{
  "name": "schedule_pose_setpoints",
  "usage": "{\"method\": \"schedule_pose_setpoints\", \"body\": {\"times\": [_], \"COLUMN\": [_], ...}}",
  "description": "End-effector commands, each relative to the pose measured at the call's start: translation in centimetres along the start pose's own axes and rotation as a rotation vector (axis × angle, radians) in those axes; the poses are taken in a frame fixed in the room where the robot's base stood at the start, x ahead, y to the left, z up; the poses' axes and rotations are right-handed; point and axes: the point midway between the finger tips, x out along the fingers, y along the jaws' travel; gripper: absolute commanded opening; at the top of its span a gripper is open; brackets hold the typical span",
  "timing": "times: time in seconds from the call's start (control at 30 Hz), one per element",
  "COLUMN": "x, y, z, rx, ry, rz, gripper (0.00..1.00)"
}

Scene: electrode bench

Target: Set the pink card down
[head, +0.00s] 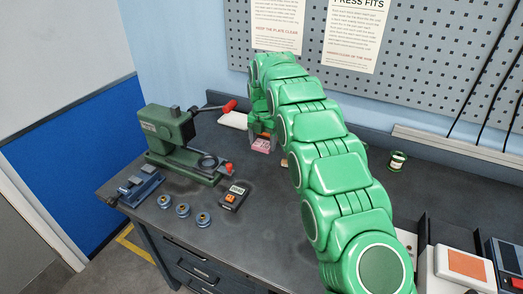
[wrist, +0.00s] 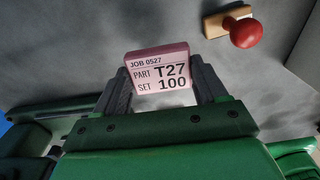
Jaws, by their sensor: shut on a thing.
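The pink card (wrist: 160,70) is between the two dark fingers of my gripper (wrist: 162,88) in the wrist view. It has a pink top edge and a pale face that reads JOB 0527, PART T27, SET 100. My gripper is shut on it. In the head view the card (head: 262,145) shows small below my gripper (head: 262,132), over the back part of the dark bench (head: 265,215). I cannot tell whether its lower edge touches the bench.
A green press (head: 180,140) with red-ended handles stands left of the card. A wooden stamp with a red knob (wrist: 245,32) lies near the card. Bare bench lies between.

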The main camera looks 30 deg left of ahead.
Motion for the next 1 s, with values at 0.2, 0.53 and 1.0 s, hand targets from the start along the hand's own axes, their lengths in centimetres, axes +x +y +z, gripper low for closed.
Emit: {"method": "schedule_pose_setpoints", "body": {"times": [0.2,0.53,1.0], "x": [1.8,2.5,4.5], "y": [0.9,1.3,1.6], "z": [1.0,1.6,2.0], "rx": [-0.001,-0.001,-0.001], "ry": [0.001,0.000,0.002], "rz": [-0.001,0.001,-0.002], "gripper": [0.40,0.40,0.40]}}
